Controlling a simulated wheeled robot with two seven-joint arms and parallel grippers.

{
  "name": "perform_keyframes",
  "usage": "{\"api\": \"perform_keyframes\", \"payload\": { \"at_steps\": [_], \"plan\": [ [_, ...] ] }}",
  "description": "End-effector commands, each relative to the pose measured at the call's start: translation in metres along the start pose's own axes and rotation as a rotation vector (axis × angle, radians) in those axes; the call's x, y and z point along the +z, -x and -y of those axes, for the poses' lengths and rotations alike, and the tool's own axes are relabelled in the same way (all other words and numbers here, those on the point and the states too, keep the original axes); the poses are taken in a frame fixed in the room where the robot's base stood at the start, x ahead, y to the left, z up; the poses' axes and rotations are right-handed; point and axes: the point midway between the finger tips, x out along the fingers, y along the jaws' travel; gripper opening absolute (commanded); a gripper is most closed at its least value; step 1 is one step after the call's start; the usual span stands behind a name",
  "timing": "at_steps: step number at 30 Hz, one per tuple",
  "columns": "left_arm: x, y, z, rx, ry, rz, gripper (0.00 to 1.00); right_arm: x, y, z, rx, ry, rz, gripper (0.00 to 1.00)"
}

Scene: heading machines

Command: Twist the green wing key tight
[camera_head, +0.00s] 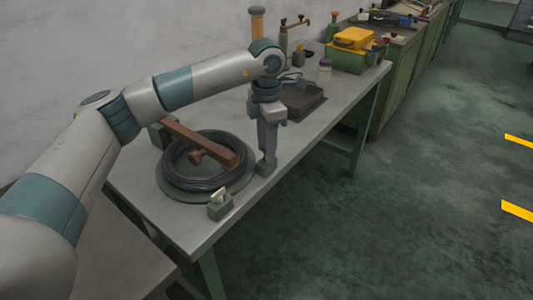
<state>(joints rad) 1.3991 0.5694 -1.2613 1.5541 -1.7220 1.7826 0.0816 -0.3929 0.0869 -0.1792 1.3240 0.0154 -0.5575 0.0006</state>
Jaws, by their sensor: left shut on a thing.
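My left gripper (267,152) points straight down at the right edge of the round green base (240,186). It is shut on what appears to be the green wing key, but its fingers hide most of the key. A small grey-green block (264,169) shows at the fingertips. Another small green block (220,211) with a pale wing-shaped top (219,195) stands in front of the base, apart from the gripper. My right gripper is not in view.
A dark cable coil (178,180) lies on the green base, with a brown bar (205,143) across it. The floor to the right is clear.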

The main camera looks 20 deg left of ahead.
Motion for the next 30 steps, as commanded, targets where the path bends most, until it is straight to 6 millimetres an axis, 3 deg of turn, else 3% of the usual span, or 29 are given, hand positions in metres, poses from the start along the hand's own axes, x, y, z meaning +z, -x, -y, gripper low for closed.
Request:
{"api": "perform_keyframes", "payload": {
  "at_steps": [8, 18, 30],
  "plan": [
    [0.001, -0.002, -0.001, 0.004, -0.259, 0.003, 0.12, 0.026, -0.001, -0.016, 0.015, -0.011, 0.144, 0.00],
    [0.001, -0.001, -0.001, 0.004, -0.582, 0.003, 0.12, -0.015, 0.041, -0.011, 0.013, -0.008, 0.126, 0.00],
    [0.000, 0.001, -0.001, 0.004, -0.922, 0.002, 0.12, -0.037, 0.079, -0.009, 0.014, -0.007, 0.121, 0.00]
  ]
}}
